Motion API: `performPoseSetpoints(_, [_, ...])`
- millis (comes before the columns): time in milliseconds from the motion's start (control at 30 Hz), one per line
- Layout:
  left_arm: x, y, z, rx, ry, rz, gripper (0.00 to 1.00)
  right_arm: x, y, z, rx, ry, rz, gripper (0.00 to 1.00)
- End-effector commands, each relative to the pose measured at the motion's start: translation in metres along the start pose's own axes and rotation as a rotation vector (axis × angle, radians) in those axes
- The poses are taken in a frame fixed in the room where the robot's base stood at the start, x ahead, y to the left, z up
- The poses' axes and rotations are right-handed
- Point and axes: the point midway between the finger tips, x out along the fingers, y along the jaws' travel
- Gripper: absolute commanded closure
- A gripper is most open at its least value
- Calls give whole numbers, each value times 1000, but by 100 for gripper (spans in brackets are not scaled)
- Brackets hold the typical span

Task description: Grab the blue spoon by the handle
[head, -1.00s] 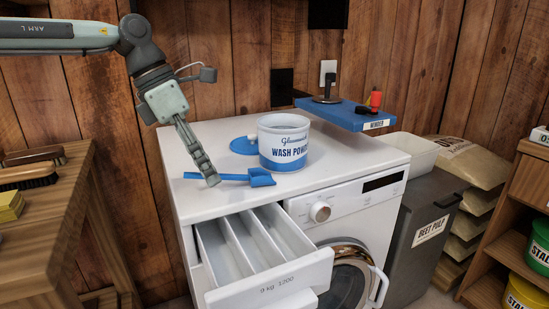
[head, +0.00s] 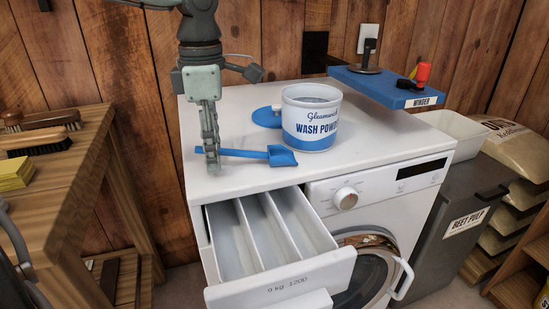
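The blue spoon (head: 282,156) lies on the white top of the washing machine, its scoop to the right and its handle (head: 240,153) running left. My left gripper (head: 212,166) points straight down at the handle near its left end. Its fingers cover a short stretch of the handle, and a bit of blue shows on their left. The fingers are seen edge-on, so I cannot tell whether they are apart or shut on the handle. My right gripper is out of view.
A wash powder tub (head: 311,128) stands just behind the scoop, with a blue lid (head: 267,117) beside it. The detergent drawer (head: 281,284) is pulled open below. A blue winder shelf (head: 385,86) juts out at the back right. A wooden table (head: 70,180) stands left.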

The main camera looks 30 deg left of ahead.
Motion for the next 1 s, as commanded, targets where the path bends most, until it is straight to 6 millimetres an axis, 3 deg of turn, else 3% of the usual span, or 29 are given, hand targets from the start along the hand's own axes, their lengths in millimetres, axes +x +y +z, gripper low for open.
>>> performPoseSetpoints(233, [3,0,0,0,-1,0,65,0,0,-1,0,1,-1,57])
performPoseSetpoints(533, [2,0,0,0,-2,0,100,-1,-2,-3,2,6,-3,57])
performPoseSetpoints(1000, [-5,1,0,0,-2,2,100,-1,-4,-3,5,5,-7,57])
